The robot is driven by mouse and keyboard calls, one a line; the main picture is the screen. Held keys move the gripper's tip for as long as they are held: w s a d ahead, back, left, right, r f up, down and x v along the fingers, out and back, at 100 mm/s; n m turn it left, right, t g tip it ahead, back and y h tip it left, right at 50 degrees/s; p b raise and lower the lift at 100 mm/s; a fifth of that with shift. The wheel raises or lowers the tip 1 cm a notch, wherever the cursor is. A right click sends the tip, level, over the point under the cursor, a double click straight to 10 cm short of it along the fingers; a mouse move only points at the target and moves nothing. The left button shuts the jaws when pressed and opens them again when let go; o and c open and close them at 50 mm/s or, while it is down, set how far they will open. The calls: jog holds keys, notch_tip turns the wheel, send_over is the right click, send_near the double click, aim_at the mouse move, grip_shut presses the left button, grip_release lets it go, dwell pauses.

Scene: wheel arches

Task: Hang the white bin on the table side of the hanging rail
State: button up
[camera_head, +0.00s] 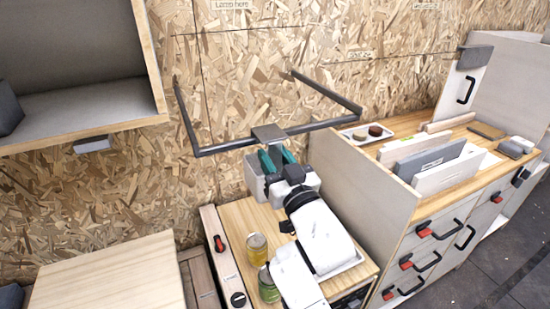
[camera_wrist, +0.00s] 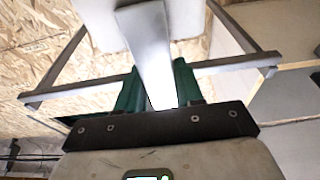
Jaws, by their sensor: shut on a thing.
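The white bin (camera_head: 253,180) is below the front bar of the dark hanging rail (camera_head: 225,145). Its grey hook plate (camera_head: 268,133) overlaps that bar; whether it bears on it I cannot tell. My gripper (camera_head: 277,157), with green fingers, is shut on the bin at its upper part, just under the rail. My arm hides much of the bin's near side. In the wrist view, my gripper (camera_wrist: 158,88) is around a pale strip of the bin (camera_wrist: 145,40), and the rail's bar (camera_wrist: 80,90) passes behind the fingers.
A small wooden table (camera_head: 237,213) with a yellow jar (camera_head: 257,248) and a green jar (camera_head: 268,287) is below. A grey-sided cabinet (camera_head: 355,190) stands close on the right. A wooden top (camera_head: 110,275) is at lower left. The chipboard wall (camera_head: 240,60) is behind the rail.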

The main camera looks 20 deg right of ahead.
jog(key=o, duration=1.1)
jog(key=shift+s, duration=0.1)
jog(key=b+v, duration=0.1)
jog(key=v, duration=0.9)
jog(key=shift+s+b, duration=0.3)
jog(key=s+d+f+g, duration=0.2)
jog(key=s+f+g, duration=0.1)
jog(key=f, duration=0.4)
jog(key=s+d+f+m+g+h, duration=0.1)
jog(key=s+f+g, duration=0.25)
jog(key=f, duration=0.35)
jog(key=s+d+f+g, duration=0.2)
jog(key=f+g, duration=0.2)
jog(key=f, duration=0.3)
jog(key=s+f+g, duration=0.3)
jog(key=s, duration=0.3)
jog(key=s+f+g, duration=0.3)
jog(key=s+f, duration=0.1)
jog(key=s, duration=0.3)
jog(key=s+f+g, duration=0.3)
jog(key=s+f, duration=0.1)
jog(key=s, duration=0.2)
jog(key=shift+s+d+n+y, duration=0.2)
jog(key=shift+d+n+y, duration=0.1)
jog(key=shift+d+y, duration=0.1)
